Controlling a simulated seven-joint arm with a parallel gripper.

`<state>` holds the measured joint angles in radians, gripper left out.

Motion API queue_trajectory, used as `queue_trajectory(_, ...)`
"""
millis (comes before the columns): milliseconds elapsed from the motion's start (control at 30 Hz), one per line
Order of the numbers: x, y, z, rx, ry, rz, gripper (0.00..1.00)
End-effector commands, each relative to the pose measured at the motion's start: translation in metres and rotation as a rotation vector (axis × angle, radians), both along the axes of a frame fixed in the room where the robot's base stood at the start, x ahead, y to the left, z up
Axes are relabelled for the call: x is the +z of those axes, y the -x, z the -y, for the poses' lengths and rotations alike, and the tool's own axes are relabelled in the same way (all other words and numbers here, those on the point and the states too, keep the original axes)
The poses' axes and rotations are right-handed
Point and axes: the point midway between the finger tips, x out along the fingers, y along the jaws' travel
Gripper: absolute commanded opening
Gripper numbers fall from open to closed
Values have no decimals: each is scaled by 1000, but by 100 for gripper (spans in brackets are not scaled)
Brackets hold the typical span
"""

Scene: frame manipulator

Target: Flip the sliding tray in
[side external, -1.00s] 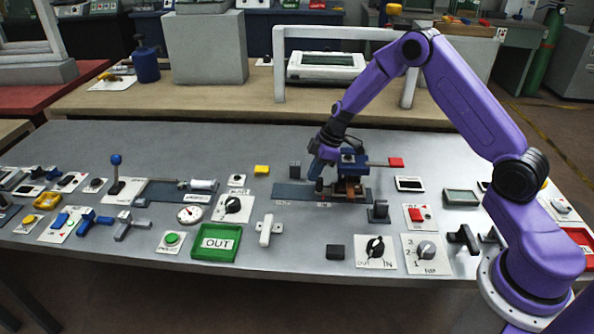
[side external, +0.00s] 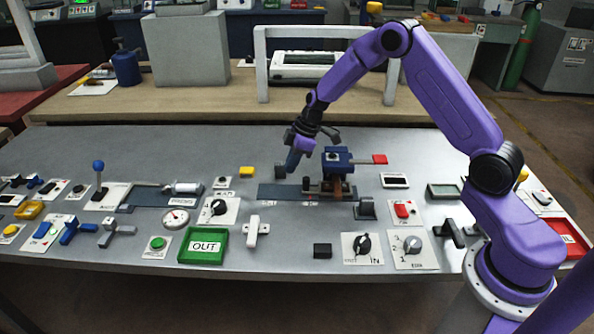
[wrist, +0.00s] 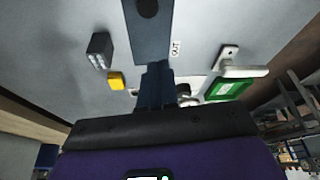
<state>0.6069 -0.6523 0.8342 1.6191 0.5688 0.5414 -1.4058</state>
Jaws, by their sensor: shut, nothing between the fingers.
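A dark flat rail (side external: 280,191) lies on the grey bench, with a small "OUT" label beside it in the wrist view (wrist: 175,48). A blue-topped block with a brown lower part (side external: 338,160) stands over the rail's right half; I cannot tell for sure whether it is the sliding tray. A black round knob (wrist: 147,8) shows on the rail in the wrist view. My gripper (side external: 291,168) is shut and empty, left of the block and apart from it, above the rail's far edge. Its shut fingers also show in the wrist view (wrist: 156,85).
A yellow block (side external: 247,171) lies behind and left of the rail. In front are a white handle (side external: 252,233), a green "OUT" tray (side external: 181,251), a black block (side external: 322,250) and a dial plate marked "IN" (side external: 362,248).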

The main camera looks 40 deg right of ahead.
Motion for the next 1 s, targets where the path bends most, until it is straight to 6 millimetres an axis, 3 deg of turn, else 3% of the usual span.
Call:
queue_trajectory(200,41,8,10,2,-1,3,0)
queue_trajectory(400,64,13,17,4,-1,2,0)
queue_trajectory(867,72,15,19,5,-1,0,0)
queue_trajectory(1000,76,21,11,13,0,-6,0)
